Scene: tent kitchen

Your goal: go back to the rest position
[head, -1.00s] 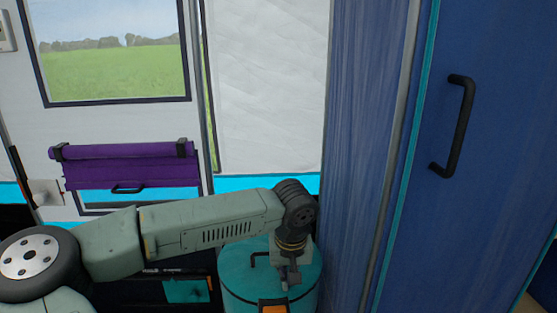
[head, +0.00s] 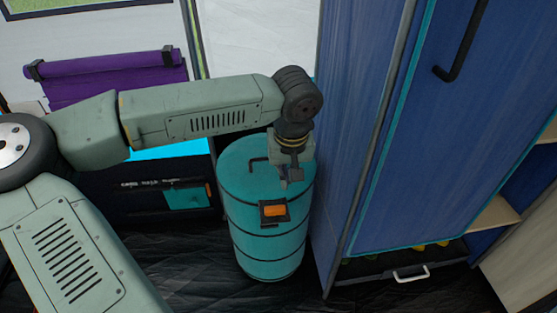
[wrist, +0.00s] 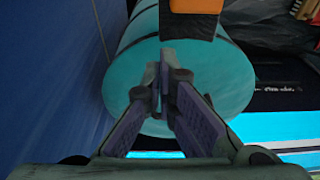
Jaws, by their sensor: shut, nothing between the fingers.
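My gripper (head: 287,180) is at the end of my arm, pointing down over the top of a teal barrel. In the wrist view my gripper (wrist: 165,92) has its fingertips together with nothing between them. The teal barrel (head: 268,245) stands upright on the dark floor, with an orange and black latch (head: 274,211) on its front side. The barrel also shows in the wrist view (wrist: 225,85), below and beyond the fingers. I cannot tell whether the fingertips touch its lid.
A tall blue cabinet (head: 430,140) with a black handle (head: 461,40) stands close to the right of the barrel. An open drawer (head: 405,275) shows at its foot. A purple rolled blind (head: 105,65) hangs on the left wall. Dark floor (head: 200,270) lies in front.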

